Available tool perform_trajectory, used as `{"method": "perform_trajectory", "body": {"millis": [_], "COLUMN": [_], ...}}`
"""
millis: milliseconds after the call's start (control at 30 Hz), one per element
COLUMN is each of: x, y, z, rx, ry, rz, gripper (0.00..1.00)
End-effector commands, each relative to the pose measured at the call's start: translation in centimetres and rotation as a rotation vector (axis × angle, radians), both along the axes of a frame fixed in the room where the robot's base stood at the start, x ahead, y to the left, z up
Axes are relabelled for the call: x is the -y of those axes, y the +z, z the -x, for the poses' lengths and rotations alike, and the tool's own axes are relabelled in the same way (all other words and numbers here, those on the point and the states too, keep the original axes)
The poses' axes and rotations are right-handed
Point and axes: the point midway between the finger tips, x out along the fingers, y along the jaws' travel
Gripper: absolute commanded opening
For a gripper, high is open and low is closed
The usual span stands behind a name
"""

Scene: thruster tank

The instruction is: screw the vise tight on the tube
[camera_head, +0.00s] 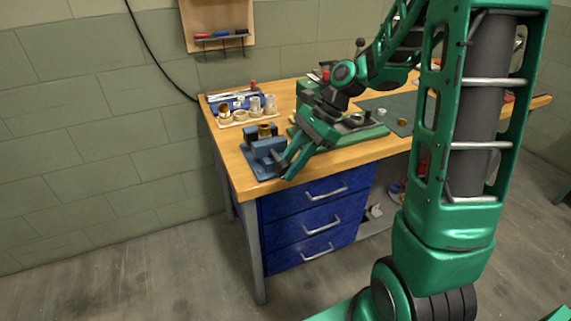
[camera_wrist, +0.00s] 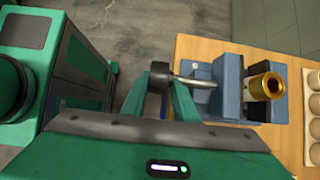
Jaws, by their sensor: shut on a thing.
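The blue vise (camera_head: 262,172) sits at the table's front left corner, and it also shows in the wrist view (camera_wrist: 229,88). The brass tube (camera_wrist: 267,86) stands between its jaws; in the head view its top (camera_head: 264,130) shows there. I cannot tell whether both jaws touch it. A metal screw rod (camera_wrist: 197,82) runs from the vise to a dark round knob (camera_wrist: 158,77). My gripper (camera_wrist: 170,92) is shut on this knob, with one green finger on each side. In the head view my gripper (camera_head: 286,164) is beside the vise, and the knob is hard to make out.
A wooden holder (camera_head: 240,118) with several pale cups stands behind the vise, and a blue box (camera_head: 225,102) is behind that. A dark green mat (camera_head: 400,115) with small parts lies to the right. Blue drawers (camera_head: 312,222) are under the wooden tabletop (camera_head: 225,142).

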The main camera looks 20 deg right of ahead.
Motion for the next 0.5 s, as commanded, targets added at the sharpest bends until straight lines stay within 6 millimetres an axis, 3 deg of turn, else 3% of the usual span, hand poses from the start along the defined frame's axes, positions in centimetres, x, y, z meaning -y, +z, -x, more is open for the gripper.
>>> {"method": "perform_trajectory", "body": {"millis": [500], "x": [0.39], "y": [-1.15], "z": [0.49], "rx": [-0.017], "ry": [-0.001], "rz": [-0.488], "gripper": [0.04]}}
